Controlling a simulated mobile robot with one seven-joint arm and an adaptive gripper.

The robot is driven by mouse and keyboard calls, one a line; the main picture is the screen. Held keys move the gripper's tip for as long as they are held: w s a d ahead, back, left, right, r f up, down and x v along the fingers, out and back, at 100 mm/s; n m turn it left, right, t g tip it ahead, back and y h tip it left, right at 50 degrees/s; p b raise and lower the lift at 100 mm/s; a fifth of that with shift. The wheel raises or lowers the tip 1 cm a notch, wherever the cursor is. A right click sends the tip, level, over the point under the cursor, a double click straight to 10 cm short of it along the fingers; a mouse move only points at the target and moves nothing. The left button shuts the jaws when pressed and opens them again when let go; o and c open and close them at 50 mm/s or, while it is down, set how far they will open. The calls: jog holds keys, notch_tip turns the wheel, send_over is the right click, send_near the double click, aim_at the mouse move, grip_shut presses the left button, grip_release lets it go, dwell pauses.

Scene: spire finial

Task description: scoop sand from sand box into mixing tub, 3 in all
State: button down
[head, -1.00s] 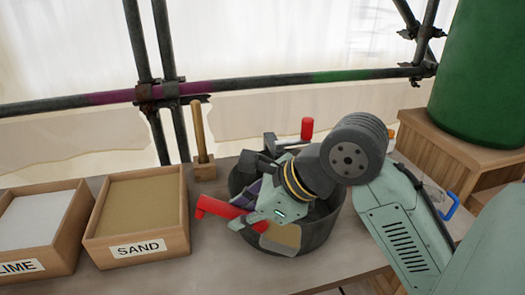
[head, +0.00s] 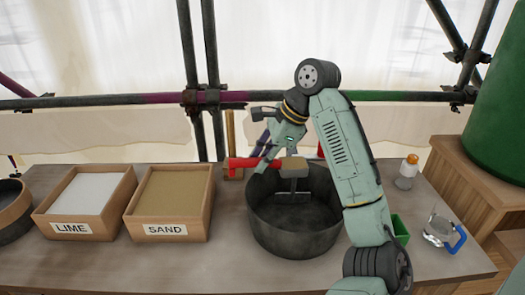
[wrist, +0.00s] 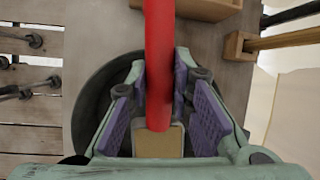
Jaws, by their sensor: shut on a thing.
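My gripper (head: 265,155) is shut on the red handle (head: 242,163) of a scoop; the handle also shows between the purple finger pads in the wrist view (wrist: 158,60). The scoop's head (head: 293,166) is over the dark round mixing tub (head: 298,242), near its far rim, with a tan sandy surface on top. The tan also shows in the wrist view (wrist: 160,143). The sand box (head: 138,229), a wooden box labelled SAND, stands left of the tub and holds tan sand. A grey T-shaped piece shows inside the tub below the scoop. The tub's floor looks dark; any sand there is unclear.
A wooden box labelled LIME (head: 45,228) stands left of the sand box. Right of my arm are a green container (head: 400,230), a glass jug with blue handle (head: 440,232) and an orange-capped bottle (head: 407,172). Scaffold poles (head: 205,97) run behind the bench.

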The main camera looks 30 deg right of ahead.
jog(key=shift+s+a+f+n+t+h, duration=0.1)
jog(key=shift+s+f+n+t+h, duration=0.05)
jog(key=shift+t, duration=0.4)
jog(key=shift+s+a+f+n+t+h, duration=0.1)
jog(key=shift+s+n+t+h, duration=0.05)
jog(key=shift+t, duration=0.4)
jog(key=b, duration=0.3)
jog(key=shift+s+f+t+b, duration=0.2)
jog(key=shift+t+b, duration=0.15)
jog(key=shift+t, duration=0.05)
jog(key=shift+h+b, duration=0.3)
jog(key=shift+b, duration=0.15)
jog(key=t+h+b, duration=0.1)
jog(key=t+b, duration=0.2)
jog(key=b, duration=0.4)
jog(key=s+f+t+h+b, duration=0.1)
jog(key=t+b, duration=0.3)
jog(key=b, duration=0.3)
jog(key=s+a+n+t+h+b, duration=0.1)
jog(key=t+b, duration=0.2)
jog(key=b, duration=0.4)
jog(key=shift+s+f+t+b, duration=0.2)
jog(key=shift+t+b, duration=0.1)
jog(key=shift+t, duration=0.1)
jog(key=shift+r, duration=0.1)
